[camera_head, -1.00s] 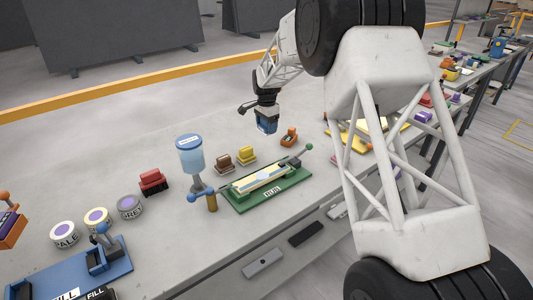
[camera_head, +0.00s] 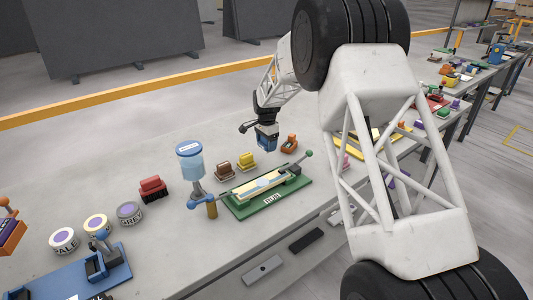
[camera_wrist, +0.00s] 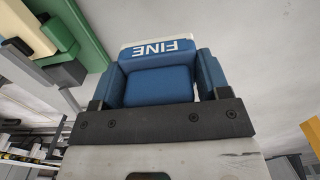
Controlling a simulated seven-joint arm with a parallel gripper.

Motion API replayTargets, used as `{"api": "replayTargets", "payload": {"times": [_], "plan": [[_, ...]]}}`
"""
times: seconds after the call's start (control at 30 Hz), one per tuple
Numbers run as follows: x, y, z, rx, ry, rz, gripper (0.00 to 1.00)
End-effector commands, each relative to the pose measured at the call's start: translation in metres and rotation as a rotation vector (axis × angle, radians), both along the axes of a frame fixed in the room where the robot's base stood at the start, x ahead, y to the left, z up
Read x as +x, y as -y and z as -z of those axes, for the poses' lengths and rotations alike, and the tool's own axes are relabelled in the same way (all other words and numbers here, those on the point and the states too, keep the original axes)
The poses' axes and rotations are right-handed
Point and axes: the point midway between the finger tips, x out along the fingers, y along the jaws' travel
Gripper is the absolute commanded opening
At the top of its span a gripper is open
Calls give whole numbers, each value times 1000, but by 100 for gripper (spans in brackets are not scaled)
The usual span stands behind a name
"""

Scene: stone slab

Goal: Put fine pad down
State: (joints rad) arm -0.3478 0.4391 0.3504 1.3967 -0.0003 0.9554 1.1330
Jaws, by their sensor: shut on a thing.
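The fine pad (camera_wrist: 158,76) is a blue block with a white edge and the word FINE on it. My gripper (camera_wrist: 157,85) is shut on it, with one blue finger on each side in the wrist view. In the head view my gripper (camera_head: 266,143) holds the blue pad (camera_head: 267,144) over the slab-topped bench, behind the green fixture and between the yellow pad and the orange pad. I cannot tell whether the pad's underside touches the bench top.
The green fixture (camera_head: 240,208) with a pale strip stands in front. A yellow pad (camera_head: 247,161), a brown pad (camera_head: 222,168) and a red pad (camera_head: 152,189) sit to the left, an orange pad (camera_head: 289,143) to the right. A water container (camera_head: 190,161) stands left. Bench (camera_head: 110,170) behind is bare.

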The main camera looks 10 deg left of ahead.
Motion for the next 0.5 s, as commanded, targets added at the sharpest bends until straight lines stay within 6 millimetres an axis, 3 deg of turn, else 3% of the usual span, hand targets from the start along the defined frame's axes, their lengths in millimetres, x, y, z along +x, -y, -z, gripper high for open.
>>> {"api": "replayTargets", "payload": {"times": [0.17,0.5], "plan": [[0,0,8,-1,-1,0,35],[0,0,46,-1,-1,0,35]]}}
